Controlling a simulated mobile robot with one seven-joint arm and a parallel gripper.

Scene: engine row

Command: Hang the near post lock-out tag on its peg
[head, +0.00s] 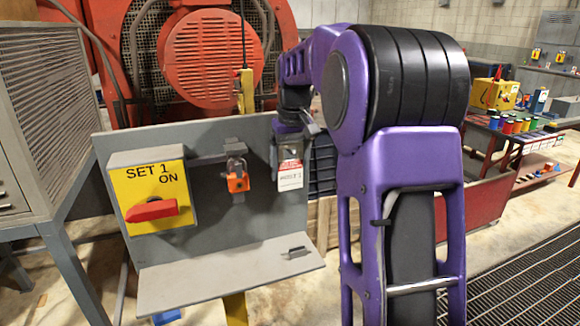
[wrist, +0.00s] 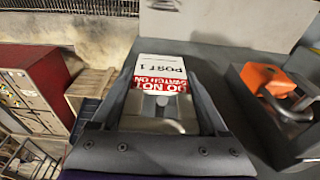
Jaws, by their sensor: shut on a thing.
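The lock-out tag (head: 290,175) is white with a red band and hangs below my gripper (head: 290,148), in front of the right end of the grey panel. In the wrist view the tag (wrist: 162,68) reads "POST 1" and "DO NOT SWITCH ON". It lies between the two fingers of my gripper (wrist: 168,100), which is shut on it. I cannot make out the peg; my gripper and the tag cover that part of the panel.
A grey panel (head: 212,205) carries a yellow switch box (head: 150,175) with a red handle (head: 152,210). An orange padlock (head: 238,183) hangs left of the tag; it also shows in the wrist view (wrist: 268,80). A grey shelf (head: 220,278) juts out below, with a small bracket (head: 297,252).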

